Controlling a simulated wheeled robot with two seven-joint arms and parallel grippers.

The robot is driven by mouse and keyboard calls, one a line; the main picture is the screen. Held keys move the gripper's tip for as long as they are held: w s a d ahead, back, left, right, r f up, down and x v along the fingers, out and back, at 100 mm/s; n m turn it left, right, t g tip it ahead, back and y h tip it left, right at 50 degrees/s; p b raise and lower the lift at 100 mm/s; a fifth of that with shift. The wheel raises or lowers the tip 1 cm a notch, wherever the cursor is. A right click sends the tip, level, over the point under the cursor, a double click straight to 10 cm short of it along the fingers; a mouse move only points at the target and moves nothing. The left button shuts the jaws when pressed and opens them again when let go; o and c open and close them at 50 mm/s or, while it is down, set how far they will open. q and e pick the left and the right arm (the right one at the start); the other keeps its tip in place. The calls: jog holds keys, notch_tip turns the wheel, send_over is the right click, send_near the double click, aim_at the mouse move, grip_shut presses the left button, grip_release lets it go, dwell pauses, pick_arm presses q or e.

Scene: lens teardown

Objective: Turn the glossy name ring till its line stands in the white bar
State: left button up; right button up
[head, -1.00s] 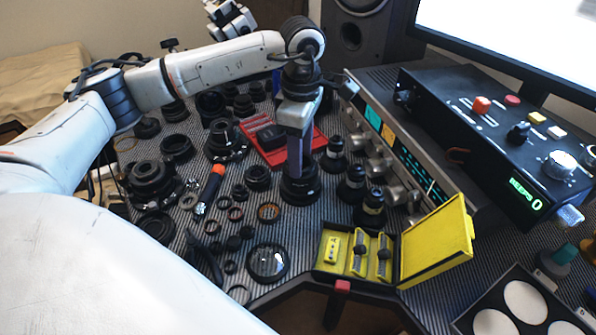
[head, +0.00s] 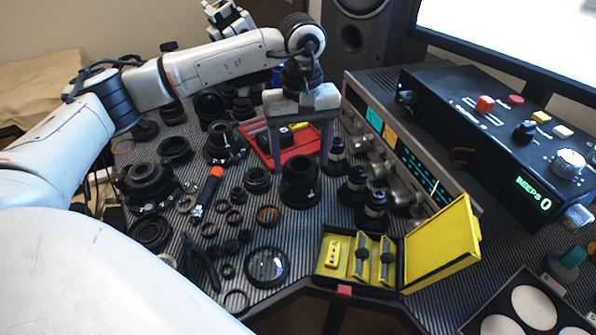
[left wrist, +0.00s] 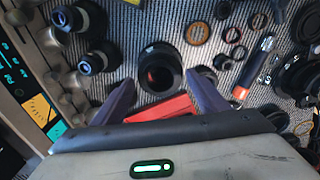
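A black lens barrel (head: 300,183) stands upright on the striped mat, with a dark round opening on top. It also shows in the left wrist view (left wrist: 160,72), where a reddish glint lies inside the opening. I cannot make out the name ring, its line or the white bar at this size. My left gripper (head: 300,160) is open and points down over the barrel. In the left wrist view its two fingers (left wrist: 160,85) are wide apart, and the barrel shows between and just beyond their tips. Nothing is held.
A red tray (head: 300,150) lies behind the barrel. Several dark lens parts (head: 357,182) stand close on its right. Loose rings (head: 268,215), a glass disc (head: 266,267) and an orange-tipped tool (head: 207,190) lie left and in front. An open yellow-lined case (head: 438,240) stands at the front right.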

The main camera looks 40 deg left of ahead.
pick_arm(q)
notch_tip(320, 180, up, 10)
jog(key=shift+r, duration=0.15)
dwell(0.5)
